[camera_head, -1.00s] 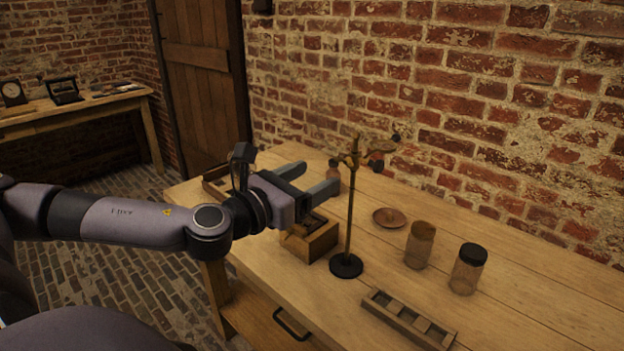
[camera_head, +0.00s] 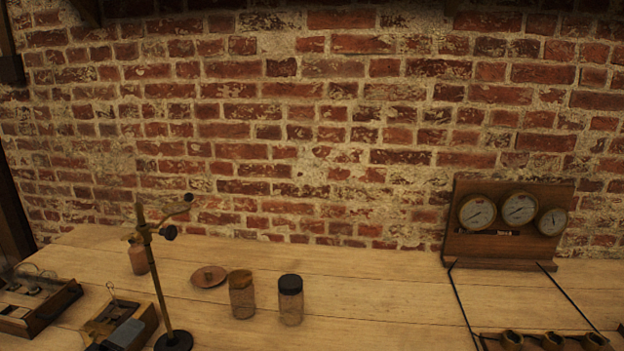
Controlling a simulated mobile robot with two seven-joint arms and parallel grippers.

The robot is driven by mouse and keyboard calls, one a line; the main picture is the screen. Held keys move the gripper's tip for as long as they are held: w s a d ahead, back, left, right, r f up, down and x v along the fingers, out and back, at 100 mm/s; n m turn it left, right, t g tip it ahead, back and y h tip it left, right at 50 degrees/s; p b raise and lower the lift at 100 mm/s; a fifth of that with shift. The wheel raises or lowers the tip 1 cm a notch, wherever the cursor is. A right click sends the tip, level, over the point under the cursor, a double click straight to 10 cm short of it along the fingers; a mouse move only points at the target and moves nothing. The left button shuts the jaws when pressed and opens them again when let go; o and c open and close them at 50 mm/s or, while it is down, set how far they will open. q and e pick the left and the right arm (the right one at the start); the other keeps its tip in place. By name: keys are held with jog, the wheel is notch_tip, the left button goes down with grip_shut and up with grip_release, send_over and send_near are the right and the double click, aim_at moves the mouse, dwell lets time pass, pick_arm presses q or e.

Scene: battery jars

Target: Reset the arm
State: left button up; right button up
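Neither of my arms can be made out for certain in the head view, and I see no gripper clearly. A small blue-grey piece (camera_head: 127,334) shows at the wooden box (camera_head: 146,316) by the lower left edge; I cannot tell what it is. A jar with a brown top (camera_head: 241,297) and a jar with a black lid (camera_head: 290,301) stand upright side by side on the wooden bench (camera_head: 380,306). A brass stand (camera_head: 157,285) rises upright at the left.
A round brown dish (camera_head: 208,278) lies behind the jars. A small bottle (camera_head: 137,259) stands behind the stand. A wooden tray (camera_head: 40,308) is at far left. A gauge board (camera_head: 510,222) stands at the brick wall, with cables running to a rack (camera_head: 540,341). The middle bench is clear.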

pick_arm(q)
jog(key=s+d+f+n+g+h, duration=0.1)
jog(key=s+d+f+n+g, duration=0.35)
jog(key=s+f+n, duration=0.45)
jog(key=s+d+f+n+g+h, duration=0.1)
jog(key=s+d+f+n+g, duration=0.2)
jog(key=s+f+n+g, duration=0.6)
jog(key=w+d+f+n+t+h, duration=0.1)
jog(key=w+d+f+t+h, duration=0.1)
jog(key=f+t, duration=0.5)
jog(key=shift+w+d+f+n+t, duration=0.15)
jog(key=shift+w+d+n+t, duration=0.3)
jog(key=shift+w+t, duration=0.8)
jog(key=c, duration=0.5)
jog(key=shift+a, duration=0.1)
